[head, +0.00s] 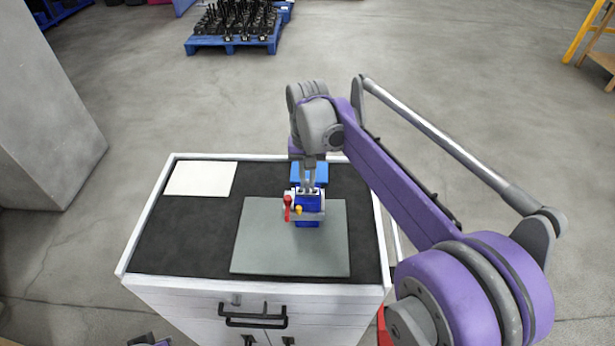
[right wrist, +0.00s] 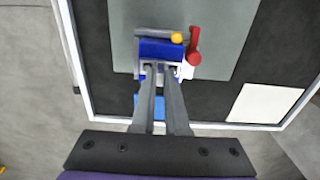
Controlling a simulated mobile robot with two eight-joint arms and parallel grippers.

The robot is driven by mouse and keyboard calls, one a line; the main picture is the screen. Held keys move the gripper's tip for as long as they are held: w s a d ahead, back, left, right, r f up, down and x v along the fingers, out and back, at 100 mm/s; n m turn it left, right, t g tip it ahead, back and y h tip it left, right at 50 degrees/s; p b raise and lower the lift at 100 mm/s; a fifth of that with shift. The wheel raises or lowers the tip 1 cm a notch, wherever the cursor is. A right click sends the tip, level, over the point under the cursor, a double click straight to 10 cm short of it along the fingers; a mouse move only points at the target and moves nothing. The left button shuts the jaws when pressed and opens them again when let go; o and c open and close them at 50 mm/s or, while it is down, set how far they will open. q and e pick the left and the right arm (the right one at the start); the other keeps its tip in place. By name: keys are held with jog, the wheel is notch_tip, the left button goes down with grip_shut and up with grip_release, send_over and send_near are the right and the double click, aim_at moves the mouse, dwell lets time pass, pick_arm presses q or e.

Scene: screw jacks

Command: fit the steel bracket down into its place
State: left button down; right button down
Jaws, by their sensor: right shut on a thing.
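My right gripper (head: 309,189) points down at a blue screw-jack fixture (head: 307,222) on a grey mat. Its fingers are shut on a small, light steel bracket, which is mostly hidden by the fingers. In the right wrist view the fingertips (right wrist: 161,68) meet the bracket at the near edge of the blue fixture (right wrist: 160,48). A red lever (head: 287,207) and a yellow knob (head: 298,210) sit on the fixture's left side in the head view. I cannot tell whether the bracket is seated or just above. My left gripper does not show.
The grey mat (head: 260,250) lies on a dark-topped white cabinet (head: 150,250). A blue block or tray (head: 318,172) is behind the fixture, and a white sheet (head: 200,178) lies at back left. The dark top's left side is clear. A loaded blue pallet (head: 205,48) stands far off.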

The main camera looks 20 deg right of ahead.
jog(key=c, duration=0.8)
grip_release()
jog(key=shift+c, duration=0.2)
notch_tip(320, 180, up, 11)
jog(key=shift+p, duration=0.4)
jog(key=shift+f, duration=0.1)
jog(key=s+a+f+n+t, duration=0.2)
jog(key=s+f, duration=0.7)
jog(key=s, duration=0.1)
jog(key=s+a+f+n+t, duration=0.2)
jog(key=s+f+n+t, duration=0.1)
jog(key=s+f, duration=0.6)
jog(key=shift+s+a+f+t, duration=0.25)
jog(key=shift+s+f+t, duration=0.1)
jog(key=shift+s, duration=0.3)
